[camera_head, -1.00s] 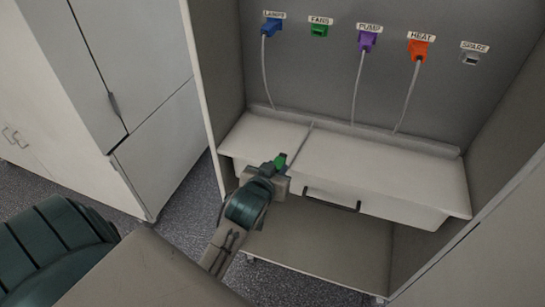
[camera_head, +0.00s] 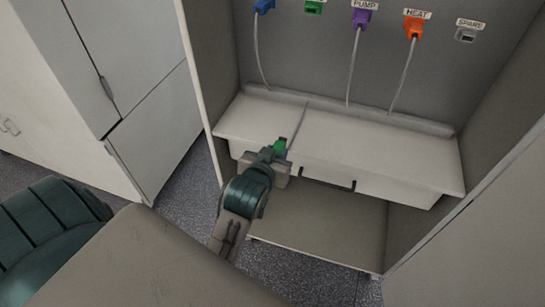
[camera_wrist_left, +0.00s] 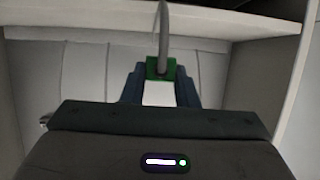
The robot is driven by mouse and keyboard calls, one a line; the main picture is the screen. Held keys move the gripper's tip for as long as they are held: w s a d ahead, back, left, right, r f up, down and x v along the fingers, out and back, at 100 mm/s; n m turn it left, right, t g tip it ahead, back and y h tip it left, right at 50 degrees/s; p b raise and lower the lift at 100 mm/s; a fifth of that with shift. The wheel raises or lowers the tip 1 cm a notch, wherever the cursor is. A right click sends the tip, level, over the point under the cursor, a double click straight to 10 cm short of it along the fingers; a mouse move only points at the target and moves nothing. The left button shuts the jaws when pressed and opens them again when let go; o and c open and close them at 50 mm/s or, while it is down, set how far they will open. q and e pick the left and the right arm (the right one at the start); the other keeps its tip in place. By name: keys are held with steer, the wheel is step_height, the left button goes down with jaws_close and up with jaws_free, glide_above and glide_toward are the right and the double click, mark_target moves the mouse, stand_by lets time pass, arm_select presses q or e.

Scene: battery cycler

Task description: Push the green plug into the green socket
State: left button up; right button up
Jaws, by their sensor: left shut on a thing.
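The green plug (camera_head: 279,146) is held in my left gripper (camera_head: 277,149), low in front of the white ledge. In the left wrist view the green plug (camera_wrist_left: 161,69) sits between the two fingers of my left gripper (camera_wrist_left: 160,88), with its grey cable running up from it. The green socket (camera_head: 314,7) is on the back wall at the top of the head view, well above and to the right of the gripper. Its label is cut off by the frame edge. My right gripper is not in view.
Blue (camera_head: 264,5), purple (camera_head: 361,18) and orange (camera_head: 413,27) plugs with hanging cables sit on the same wall. A grey spare socket (camera_head: 466,35) is at the right. The white ledge (camera_head: 370,145) has a dark handle (camera_head: 328,183) below. Cabinet side walls flank the bay.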

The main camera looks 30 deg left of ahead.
arm_select(q)
steer(key=w+a+r+p, duration=0.2)
steer(key=w+r+p, duration=0.55)
steer(key=r, duration=0.45)
steer(key=w+a+r+p, duration=0.2)
steer(key=w+r+p, duration=0.4)
steer(key=w+r, duration=0.45)
steer(key=shift+w+a+r+b, duration=0.3)
steer(key=shift+w+b, duration=0.1)
steer(key=shift+w, duration=0.25)
steer(key=shift+w+a+r+b, duration=0.2)
steer(key=shift+w+r+b, duration=0.15)
steer(key=shift+w, duration=0.3)
steer(key=shift+w+a+r+b, duration=0.3)
steer(key=shift+w+b, duration=0.1)
steer(key=shift+w, duration=0.25)
steer(key=shift+r+p, duration=0.1)
steer(key=shift+p, duration=0.35)
steer(key=shift+p, duration=0.75)
steer(key=shift+w+a, duration=0.15)
steer(key=shift+w, duration=0.65)
